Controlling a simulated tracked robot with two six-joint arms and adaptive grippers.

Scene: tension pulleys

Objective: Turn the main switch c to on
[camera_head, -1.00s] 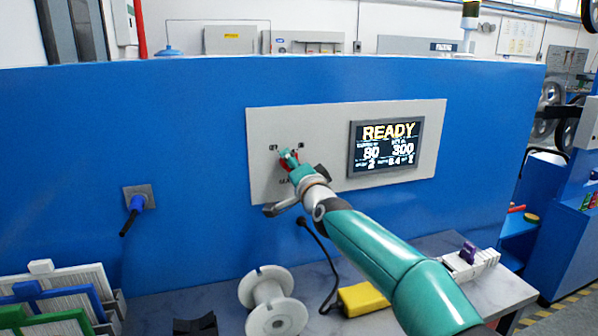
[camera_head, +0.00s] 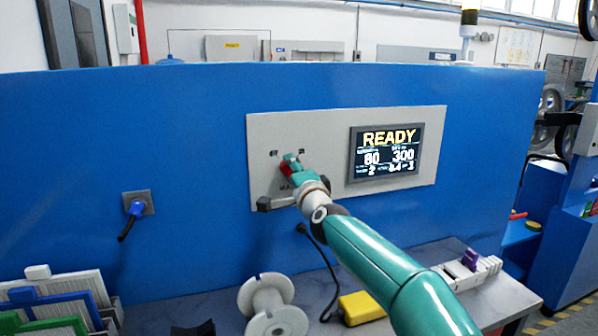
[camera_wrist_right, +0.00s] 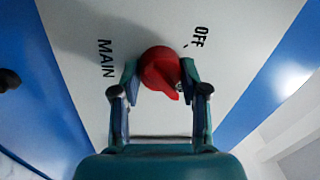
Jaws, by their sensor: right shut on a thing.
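The main switch is a red knob (camera_head: 286,171) on the light grey panel, left of the screen. In the right wrist view the red knob (camera_wrist_right: 158,68) sits between my two fingertips, its pointed end towards the lower right. Black lettering beside it reads MAIN on the left and OFF on the upper right. My right gripper (camera_head: 291,164) is shut on the knob, and its fingers (camera_wrist_right: 160,82) touch the knob's sides. The gripper partly covers the knob and the small labels in the head view. My left gripper is not in view.
The screen (camera_head: 385,152) shows READY. A white spool (camera_head: 268,300), a yellow box (camera_head: 362,306) and a black cable (camera_head: 322,258) are on the bench below. Several rack panels (camera_head: 55,295) stand at the lower left.

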